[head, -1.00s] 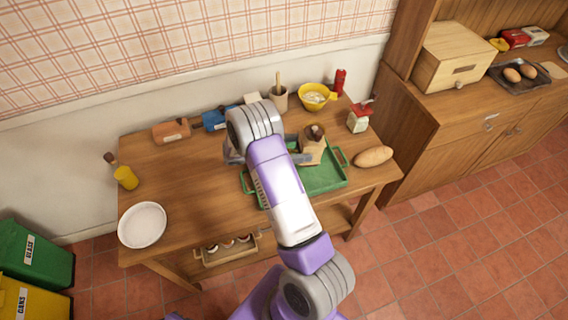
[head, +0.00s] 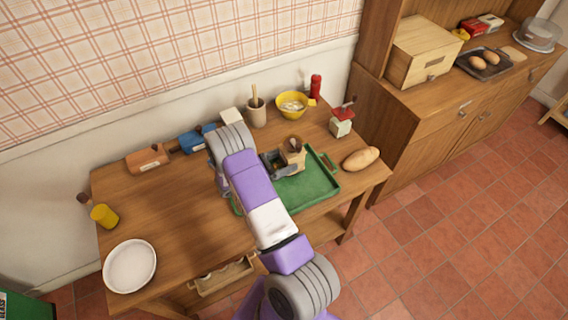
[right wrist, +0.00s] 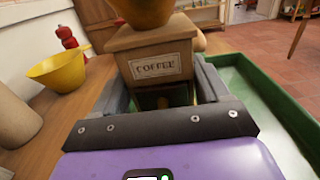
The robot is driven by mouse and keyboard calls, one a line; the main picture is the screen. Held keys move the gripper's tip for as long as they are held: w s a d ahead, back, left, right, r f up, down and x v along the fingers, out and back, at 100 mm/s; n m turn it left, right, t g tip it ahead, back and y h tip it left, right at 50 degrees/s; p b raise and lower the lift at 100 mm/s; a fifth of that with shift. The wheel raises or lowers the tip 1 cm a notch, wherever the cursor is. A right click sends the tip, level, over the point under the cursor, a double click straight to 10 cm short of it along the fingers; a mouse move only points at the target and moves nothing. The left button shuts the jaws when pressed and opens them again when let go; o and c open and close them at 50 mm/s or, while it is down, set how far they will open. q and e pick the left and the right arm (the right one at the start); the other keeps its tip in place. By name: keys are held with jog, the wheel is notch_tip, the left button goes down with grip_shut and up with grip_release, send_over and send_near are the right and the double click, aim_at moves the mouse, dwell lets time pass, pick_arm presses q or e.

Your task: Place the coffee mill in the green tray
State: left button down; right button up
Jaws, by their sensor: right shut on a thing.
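The coffee mill (head: 296,159) is a light wooden box with a "COFFEE" label and a brown rounded top. My right gripper (head: 281,161) is shut on it, with one finger on each side. In the right wrist view the mill (right wrist: 155,62) stands upright between the fingers (right wrist: 165,88). The green tray (head: 318,196) lies on the table, partly hidden by my right arm. The mill is at the tray's back edge in the head view; whether it touches anything below cannot be told. In the right wrist view the tray (right wrist: 262,100) is to the right. My left gripper is not in view.
A white plate (head: 130,266) is at the front left. The left tabletop is mostly clear.

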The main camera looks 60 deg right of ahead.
jog(key=shift+f, duration=0.55)
jog(key=shift+f, duration=0.1)
jog(key=o, duration=1.5)
jog(key=shift+o, duration=0.2)
jog(key=shift+w+a, duration=0.2)
jog(key=v, duration=0.7)
